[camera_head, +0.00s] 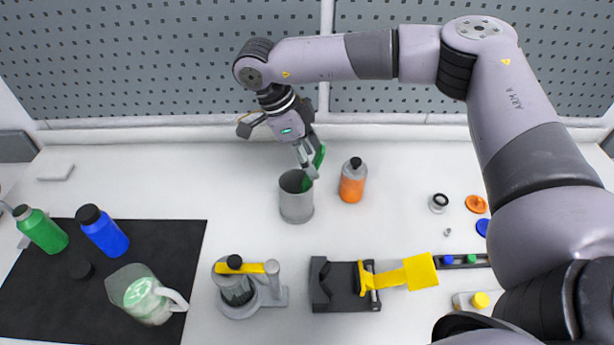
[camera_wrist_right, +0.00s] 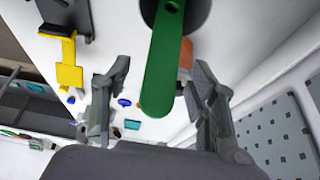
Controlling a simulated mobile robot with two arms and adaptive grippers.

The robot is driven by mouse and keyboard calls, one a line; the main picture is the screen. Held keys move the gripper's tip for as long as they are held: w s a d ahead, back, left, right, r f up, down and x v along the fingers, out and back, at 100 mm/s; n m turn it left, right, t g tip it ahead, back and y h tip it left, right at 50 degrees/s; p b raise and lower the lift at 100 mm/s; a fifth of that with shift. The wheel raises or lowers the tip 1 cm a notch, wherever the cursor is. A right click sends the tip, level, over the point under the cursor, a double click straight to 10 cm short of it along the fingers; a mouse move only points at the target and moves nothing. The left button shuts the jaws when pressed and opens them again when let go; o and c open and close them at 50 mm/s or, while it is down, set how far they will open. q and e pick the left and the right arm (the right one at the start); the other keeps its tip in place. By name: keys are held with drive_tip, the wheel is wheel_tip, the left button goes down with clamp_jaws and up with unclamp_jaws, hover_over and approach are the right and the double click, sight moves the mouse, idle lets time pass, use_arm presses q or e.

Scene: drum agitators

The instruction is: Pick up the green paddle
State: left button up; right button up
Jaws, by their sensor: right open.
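The green paddle (camera_head: 319,157) stands tilted in a grey cup (camera_head: 297,208), its upper end sticking out above the rim. My right gripper (camera_head: 309,166) is above the cup at the paddle and partly hides it. In the wrist view the paddle (camera_wrist_right: 163,75) runs as a long flat green bar between the two fingers of my right gripper (camera_wrist_right: 161,70). The fingers are open, with a gap visible on each side of the paddle. The paddle's lower end is hidden inside the cup. I do not make out my left gripper.
An orange bottle (camera_head: 352,184) stands close to the right of the cup. A grey clamp with a yellow lever (camera_head: 248,268) and a yellow-handled fixture (camera_head: 405,274) are in front. A perforated wall (camera_head: 180,60) is behind.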

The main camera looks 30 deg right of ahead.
sight(314, 162)
drive_tip(key=shift+p+x, duration=0.55)
drive_tip(key=shift+x, duration=1.3)
drive_tip(key=shift+w, duration=0.1)
drive_tip(key=shift+c, duration=0.5)
drive_tip(key=c, duration=1.2)
drive_tip(key=shift+o, duration=0.2)
drive_tip(key=shift+r, duration=0.1)
